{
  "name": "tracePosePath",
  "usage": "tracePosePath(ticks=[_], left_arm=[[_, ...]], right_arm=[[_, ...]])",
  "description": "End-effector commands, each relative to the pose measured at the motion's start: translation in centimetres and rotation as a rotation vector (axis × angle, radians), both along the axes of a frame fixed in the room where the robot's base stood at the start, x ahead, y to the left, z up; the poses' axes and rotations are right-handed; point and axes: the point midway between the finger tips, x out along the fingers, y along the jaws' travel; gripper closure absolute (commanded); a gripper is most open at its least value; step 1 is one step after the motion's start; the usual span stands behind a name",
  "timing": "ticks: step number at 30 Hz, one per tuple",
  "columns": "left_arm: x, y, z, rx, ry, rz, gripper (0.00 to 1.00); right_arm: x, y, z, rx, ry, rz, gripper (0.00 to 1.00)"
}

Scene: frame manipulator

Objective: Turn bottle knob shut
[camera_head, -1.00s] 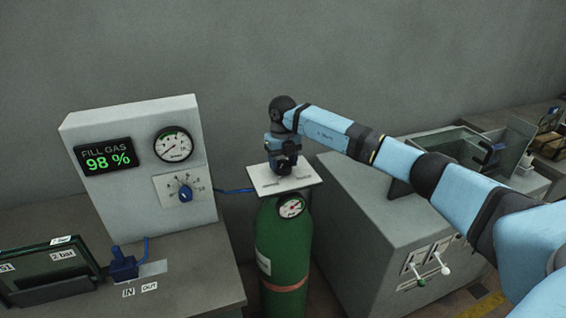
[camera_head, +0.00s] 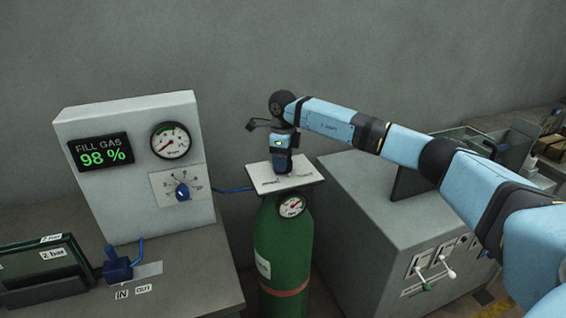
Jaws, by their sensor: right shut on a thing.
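The green gas bottle (camera_head: 283,244) stands upright between two grey cabinets. A white plate (camera_head: 262,179) with small markings lies on its top. My right gripper (camera_head: 281,170) points down at the plate and is shut on the bottle knob. The gripper hides the knob, so its turn position does not show. A round gauge (camera_head: 291,206) sits on the bottle just below the plate. My left gripper is not in view.
The left panel (camera_head: 120,195) carries a display (camera_head: 101,152) reading FILL GAS 98 %, a gauge (camera_head: 171,140) and a blue dial (camera_head: 183,192). A blue valve (camera_head: 116,266) sits on the left bench. The right cabinet (camera_head: 370,225) has levers on its front.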

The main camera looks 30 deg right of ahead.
Motion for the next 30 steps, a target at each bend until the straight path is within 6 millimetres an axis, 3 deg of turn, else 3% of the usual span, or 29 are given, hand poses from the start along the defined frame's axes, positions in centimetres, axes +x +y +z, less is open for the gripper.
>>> tracePosePath(ticks=[15, 30], left_arm=[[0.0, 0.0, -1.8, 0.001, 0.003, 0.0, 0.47], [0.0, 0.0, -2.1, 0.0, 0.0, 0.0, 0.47]], right_arm=[[0.0, 0.0, 0.0, 0.0, -0.003, 0.438, 0.68], [0.0, 0.0, 0.2, 0.0, -0.003, 0.611, 0.68]])
